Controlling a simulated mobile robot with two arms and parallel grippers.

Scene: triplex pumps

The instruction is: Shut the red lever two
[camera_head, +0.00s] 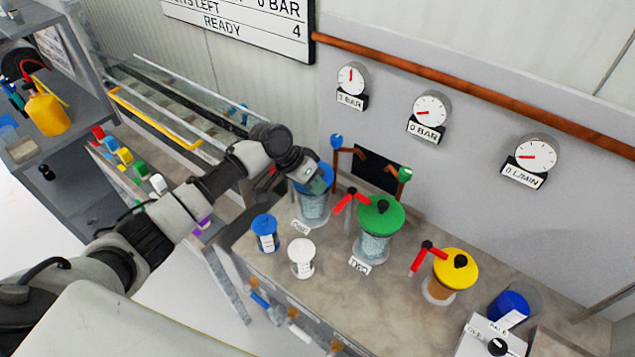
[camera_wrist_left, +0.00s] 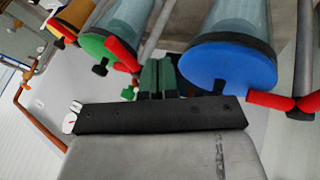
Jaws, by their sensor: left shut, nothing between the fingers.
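The green-lidded pump (camera_head: 378,222) stands mid-bench behind a label that reads TWO. My right gripper is not in view.
A yellow-lidded pump (camera_head: 455,268) with a red lever (camera_head: 426,248) stands farther right. A blue canister (camera_head: 265,233) and a white canister (camera_head: 301,258) stand in front. Gauges (camera_head: 430,110) hang on the wall.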

